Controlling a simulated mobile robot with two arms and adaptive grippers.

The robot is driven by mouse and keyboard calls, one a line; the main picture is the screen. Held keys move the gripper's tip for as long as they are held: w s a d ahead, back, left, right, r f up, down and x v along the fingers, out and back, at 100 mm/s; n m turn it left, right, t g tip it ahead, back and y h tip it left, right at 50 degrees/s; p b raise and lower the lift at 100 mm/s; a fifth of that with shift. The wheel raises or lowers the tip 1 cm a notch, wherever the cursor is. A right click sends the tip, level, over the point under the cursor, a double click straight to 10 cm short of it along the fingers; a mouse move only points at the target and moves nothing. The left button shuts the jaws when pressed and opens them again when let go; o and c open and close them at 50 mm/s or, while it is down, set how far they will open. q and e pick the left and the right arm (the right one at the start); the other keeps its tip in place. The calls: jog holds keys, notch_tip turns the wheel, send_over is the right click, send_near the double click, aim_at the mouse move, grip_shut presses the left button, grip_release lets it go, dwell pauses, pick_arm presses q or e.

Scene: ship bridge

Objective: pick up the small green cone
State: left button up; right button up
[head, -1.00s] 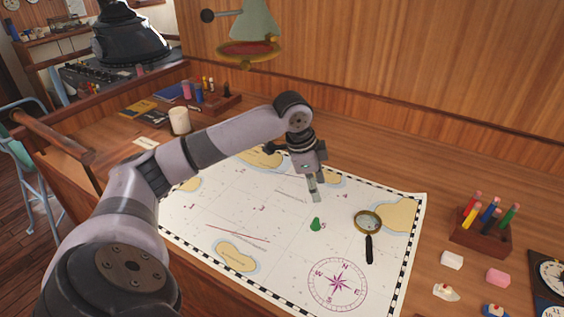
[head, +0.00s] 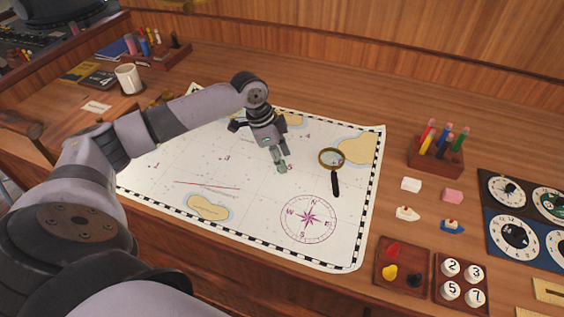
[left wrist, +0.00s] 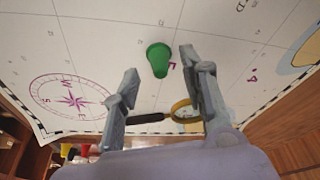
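The small green cone (left wrist: 158,58) stands on the sea chart (head: 235,190). In the left wrist view it lies between the tips of my left gripper (left wrist: 158,66), with a gap on either side. The gripper is open and empty, its fingers pointing at the cone. In the head view my left gripper (head: 281,164) is low over the middle of the chart and hides most or all of the cone. My right gripper is not in view.
A magnifying glass (head: 334,181) lies on the chart right of the gripper. A pen holder (head: 436,158), a white block (head: 411,185), a pink block (head: 453,195), small boats and a tray (head: 402,266) are farther right. A mug (head: 129,79) stands at the left.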

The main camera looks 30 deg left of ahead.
pick_arm(q)
jog(key=shift+x, duration=0.95)
jog(key=shift+a, duration=0.1)
jog(key=shift+c, duration=0.2)
grip_shut()
